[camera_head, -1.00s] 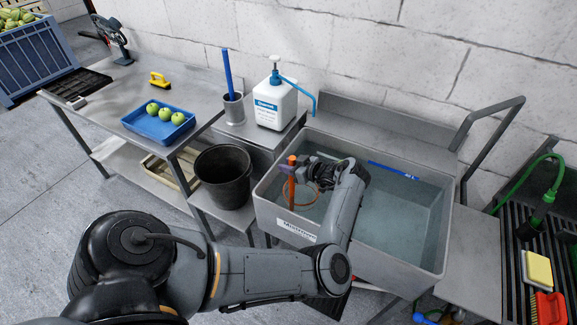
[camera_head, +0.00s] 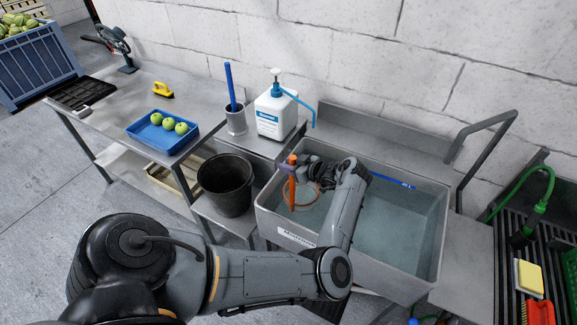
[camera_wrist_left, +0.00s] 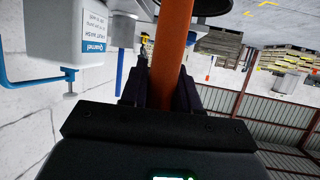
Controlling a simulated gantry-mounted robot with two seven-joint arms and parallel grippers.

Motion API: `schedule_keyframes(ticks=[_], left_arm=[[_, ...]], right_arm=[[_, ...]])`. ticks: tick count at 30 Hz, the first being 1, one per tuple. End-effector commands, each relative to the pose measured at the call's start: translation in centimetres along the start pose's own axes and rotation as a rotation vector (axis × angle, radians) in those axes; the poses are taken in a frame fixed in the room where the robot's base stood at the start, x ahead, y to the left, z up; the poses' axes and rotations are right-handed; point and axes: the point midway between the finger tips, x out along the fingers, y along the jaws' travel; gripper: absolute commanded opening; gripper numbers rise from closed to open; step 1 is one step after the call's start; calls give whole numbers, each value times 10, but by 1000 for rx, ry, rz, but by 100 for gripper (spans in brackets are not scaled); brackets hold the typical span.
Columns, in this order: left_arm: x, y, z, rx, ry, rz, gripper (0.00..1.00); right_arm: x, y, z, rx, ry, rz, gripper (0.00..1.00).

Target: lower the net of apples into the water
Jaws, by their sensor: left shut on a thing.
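The net shows in the head view as an upright orange handle (camera_head: 292,191) and a thin brownish hoop (camera_head: 306,197) beside it, at the left end of the grey water tank (camera_head: 437,243). My left gripper (camera_head: 293,166) is shut on the handle near its top. The left wrist view also shows the orange handle (camera_wrist_left: 165,62) between the dark fingers (camera_wrist_left: 160,95). The hoop appears at or close to the water (camera_head: 395,225); I cannot tell its exact height. I cannot make out any apples in the net. My right gripper is not in view.
A blue stick (camera_head: 393,181) lies along the tank's back side. A white pump bottle (camera_head: 276,114) and a cup with a blue rod (camera_head: 236,118) stand behind left. A black bucket (camera_head: 226,186) and a blue tray (camera_head: 145,139) with green apples are farther left.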

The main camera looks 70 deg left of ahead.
Motion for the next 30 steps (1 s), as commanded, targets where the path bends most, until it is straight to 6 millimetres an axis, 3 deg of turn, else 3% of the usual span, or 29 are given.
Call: schedule_keyframes(ticks=[30], left_arm=[[-28,3,-58,0,1,7,0]], right_arm=[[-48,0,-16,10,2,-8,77]])
